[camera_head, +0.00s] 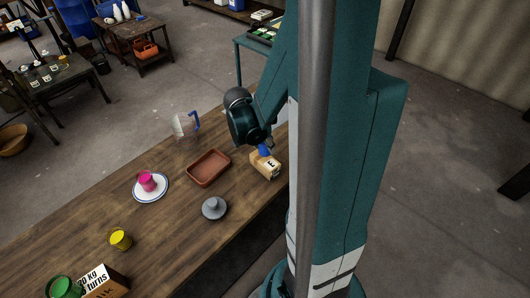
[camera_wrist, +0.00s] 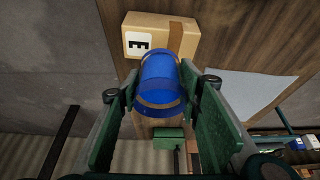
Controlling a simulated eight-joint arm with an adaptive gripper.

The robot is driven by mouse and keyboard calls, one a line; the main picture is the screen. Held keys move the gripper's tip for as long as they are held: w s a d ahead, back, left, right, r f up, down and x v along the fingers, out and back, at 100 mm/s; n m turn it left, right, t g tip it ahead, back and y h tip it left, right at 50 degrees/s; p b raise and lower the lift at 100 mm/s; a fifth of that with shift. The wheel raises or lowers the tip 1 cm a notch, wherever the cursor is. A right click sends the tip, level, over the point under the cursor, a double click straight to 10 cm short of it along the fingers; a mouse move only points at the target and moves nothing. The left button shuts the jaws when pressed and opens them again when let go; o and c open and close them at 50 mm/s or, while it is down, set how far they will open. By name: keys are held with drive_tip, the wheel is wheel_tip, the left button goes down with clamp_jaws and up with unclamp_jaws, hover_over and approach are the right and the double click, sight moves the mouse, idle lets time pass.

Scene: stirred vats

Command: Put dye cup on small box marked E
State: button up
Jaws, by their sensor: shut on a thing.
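A blue dye cup (camera_wrist: 162,78) is between the two green fingers of my gripper (camera_wrist: 160,95) in the wrist view, and the gripper is shut on it. The small cardboard box marked E (camera_wrist: 162,36) lies just beyond the cup, which covers part of its near edge. In the head view the blue cup (camera_head: 264,150) shows below my gripper (camera_head: 262,146), at the back upper edge of the box (camera_head: 265,168). I cannot tell whether the cup touches the box.
A brown tray (camera_head: 208,168) lies left of the box, with a clear jug (camera_head: 184,127) behind it and a grey lidded object (camera_head: 214,208) in front. A pink cup (camera_head: 147,181) on a plate (camera_head: 150,199), a yellow cup (camera_head: 120,239) and a green cup (camera_head: 64,287) stand farther left.

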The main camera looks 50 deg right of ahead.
sight(265, 151)
idle(0.3)
drive_tip(key=shift+f+b, duration=0.5)
drive_tip(key=shift+f, duration=1.6)
drive_tip(key=shift+f, duration=0.2)
drive_tip(key=o, duration=1)
drive_tip(key=shift+r, duration=0.25)
drive_tip(key=shift+p+v, duration=1.25)
drive_tip(key=shift+v, duration=4.75)
drive_tip(key=shift+a, duration=0.1)
drive_tip(key=shift+a, duration=0.1)
